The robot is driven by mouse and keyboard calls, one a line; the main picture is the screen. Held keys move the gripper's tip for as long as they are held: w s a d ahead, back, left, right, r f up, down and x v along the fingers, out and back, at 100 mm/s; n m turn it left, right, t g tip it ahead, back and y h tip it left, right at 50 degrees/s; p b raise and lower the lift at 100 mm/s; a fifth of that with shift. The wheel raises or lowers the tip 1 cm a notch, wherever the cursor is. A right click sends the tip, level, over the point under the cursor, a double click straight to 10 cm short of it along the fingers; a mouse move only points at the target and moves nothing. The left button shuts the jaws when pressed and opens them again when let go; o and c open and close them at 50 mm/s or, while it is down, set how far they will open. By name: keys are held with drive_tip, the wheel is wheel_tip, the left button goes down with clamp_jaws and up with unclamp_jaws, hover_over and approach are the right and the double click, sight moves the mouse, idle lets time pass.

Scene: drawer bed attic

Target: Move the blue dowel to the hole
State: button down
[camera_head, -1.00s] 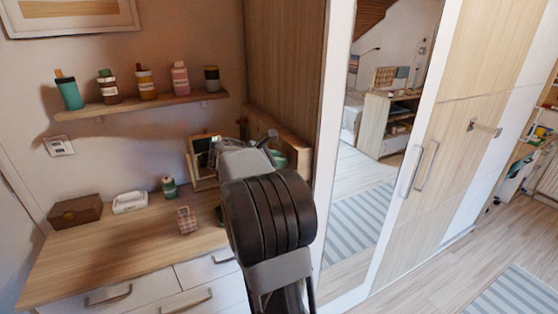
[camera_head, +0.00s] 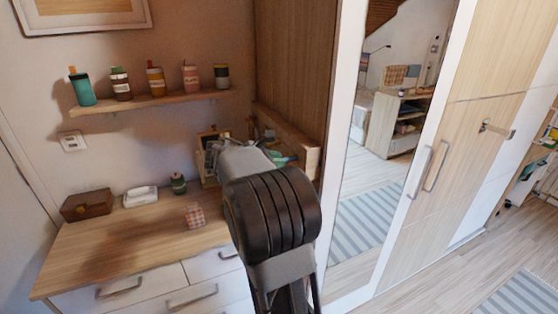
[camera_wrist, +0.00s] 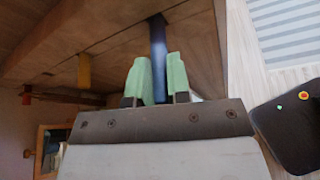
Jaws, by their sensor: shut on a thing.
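The blue dowel (camera_wrist: 158,62) is a dark blue rod between the two green fingers of my gripper (camera_wrist: 158,75) in the wrist view. My gripper is shut on it. The dowel's far end meets the face of a wooden board (camera_wrist: 120,52), beside a dark spot there. I cannot tell whether its tip is inside a hole. In the head view my arm hides the dowel, and only a bit of my green gripper (camera_head: 284,159) shows in front of the wooden ledge (camera_head: 296,143).
A desk (camera_head: 135,240) at left holds a brown box (camera_head: 87,206), a white tissue box (camera_head: 140,196), a small green jar (camera_head: 178,184) and a checked cup (camera_head: 195,216). A shelf (camera_head: 155,101) above holds several bottles. A mirrored wardrobe (camera_head: 470,140) stands right, with open floor before it.

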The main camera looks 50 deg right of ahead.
drive_tip(key=shift+w+a, duration=0.25)
drive_tip(key=shift+a, duration=0.4)
drive_tip(key=shift+w+a, duration=0.25)
drive_tip(key=shift+a, duration=0.35)
drive_tip(key=shift+f, duration=0.1)
drive_tip(key=shift+s+d, duration=0.1)
drive_tip(key=shift+s, duration=0.05)
